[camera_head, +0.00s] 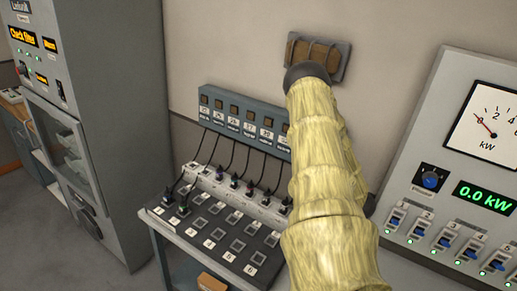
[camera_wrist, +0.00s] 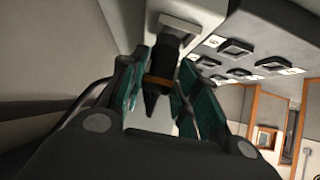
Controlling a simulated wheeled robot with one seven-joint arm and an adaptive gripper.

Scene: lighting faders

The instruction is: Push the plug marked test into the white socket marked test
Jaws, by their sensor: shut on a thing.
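My gripper (camera_wrist: 165,90) shows in the wrist view, its teal pads shut on a black plug (camera_wrist: 155,97) with an orange band. The plug's upper end is at a pale grey-white block (camera_wrist: 190,12); I cannot tell whether it is inserted or only touching. No "test" mark is readable on either. In the camera_head view my yellow-sleeved arm hides the gripper and held plug. A dark sloped panel (camera_head: 205,231) carries rows of sockets, with a pale strip (camera_head: 208,185) along its back. Several dark plugs stand along this strip, and two are at the panel's left end.
A blue-grey box (camera_head: 203,92) on the wall has numbered labels and several hanging cables. A grey cabinet (camera_head: 120,130) stands left. A meter panel (camera_head: 440,110) with switches stands right. A brown wall plate (camera_head: 335,62) is behind my arm. Sockets (camera_wrist: 238,50) lie right of the held plug.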

